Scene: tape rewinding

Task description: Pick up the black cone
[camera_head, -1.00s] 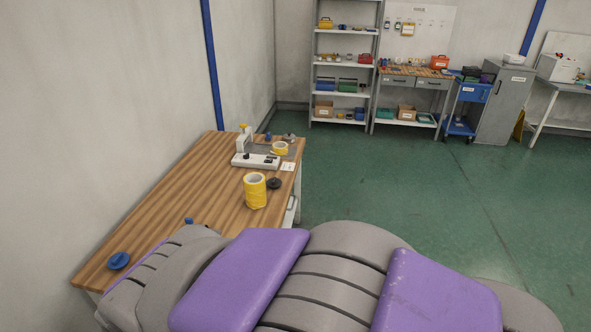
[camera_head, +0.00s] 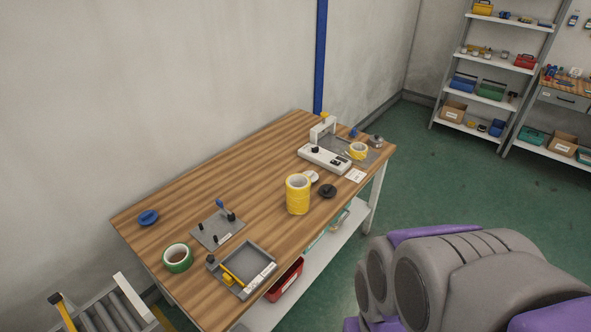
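The black cone (camera_head: 327,190) appears as a small, dark, round piece on the wooden bench, just right of a stack of yellow tape rolls (camera_head: 298,195). It is small in the picture, so its exact shape is hard to tell. Nothing holds it. My purple and grey arm fills the lower right, in front of the bench and apart from the cone. The gripper end of my arm does not show.
The wooden bench (camera_head: 200,200) bears a white machine (camera_head: 324,158), a white disc (camera_head: 311,177), a metal plate with black posts (camera_head: 217,230), a green tape roll (camera_head: 177,257) and a grey tray (camera_head: 248,268). A roller rack (camera_head: 104,314) stands lower left. Green floor is clear at right.

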